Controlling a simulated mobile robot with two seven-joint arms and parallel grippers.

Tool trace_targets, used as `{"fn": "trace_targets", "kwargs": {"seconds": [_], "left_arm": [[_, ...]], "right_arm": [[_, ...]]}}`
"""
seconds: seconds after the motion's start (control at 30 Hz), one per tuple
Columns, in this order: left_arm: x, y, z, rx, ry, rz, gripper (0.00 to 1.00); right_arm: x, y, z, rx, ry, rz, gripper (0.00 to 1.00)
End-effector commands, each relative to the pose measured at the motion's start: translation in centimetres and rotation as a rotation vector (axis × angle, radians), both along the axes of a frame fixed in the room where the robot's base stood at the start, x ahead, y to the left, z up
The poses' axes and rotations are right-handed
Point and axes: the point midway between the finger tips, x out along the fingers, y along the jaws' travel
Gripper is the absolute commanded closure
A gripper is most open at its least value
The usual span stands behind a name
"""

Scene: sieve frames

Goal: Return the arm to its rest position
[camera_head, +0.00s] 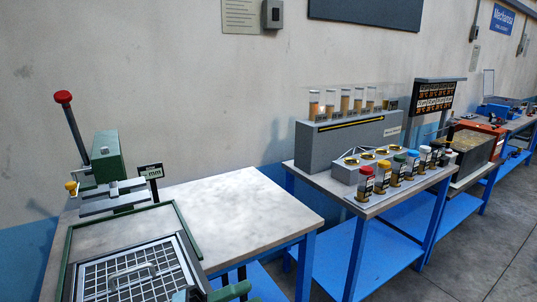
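Neither of my arms nor grippers can be made out in the head view. At the lower left, a green-framed tray (62,262) holds a metal grid (112,284) with a handle on it. Behind it stands a green press-like device (108,157) with a red-knobbed lever (64,98) tilted up to the left. A green part (231,291) shows at the bottom edge, cut off by the frame; I cannot tell what it belongs to.
A bare grey worktop (235,207) lies right of the tray. A second blue-legged bench (326,183) bears a grey rack (345,142) with clear tubes and a row of jars with coloured caps (366,171). More benches recede right. Open floor (480,245) lies at lower right.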

Motion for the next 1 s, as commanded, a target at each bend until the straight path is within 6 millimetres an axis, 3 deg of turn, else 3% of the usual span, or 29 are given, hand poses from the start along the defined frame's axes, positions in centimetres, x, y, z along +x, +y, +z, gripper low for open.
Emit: {"fn": "trace_targets", "kwargs": {"seconds": [0.27,0.43,0.57,0.7,0.9,1.0], "left_arm": [[0.4,4.3,-9.6,-0.289,0.594,0.321,0.62],[-1.9,7.8,-17.8,-0.415,0.971,0.529,0.62],[-6.0,10.6,-24.6,-0.491,1.264,0.695,0.62],[-11.9,13.0,-30.9,-0.55,1.552,0.859,0.62],[-19.8,14.9,-36.2,-0.597,1.844,1.028,0.62],[-22.0,15.4,-37.3,-0.608,1.917,1.072,0.62]], "right_arm": [[-0.5,0.0,-0.6,0.001,0.015,0.0,0.64],[-0.8,0.1,-0.9,0.001,0.023,-0.001,0.64],[-0.9,0.1,-1.1,0.003,0.028,-0.001,0.64],[-1.1,0.2,-1.2,0.005,0.033,-0.003,0.64],[-1.2,0.3,-1.4,0.008,0.036,-0.005,0.64],[-1.2,0.3,-1.4,0.009,0.037,-0.006,0.64]]}}
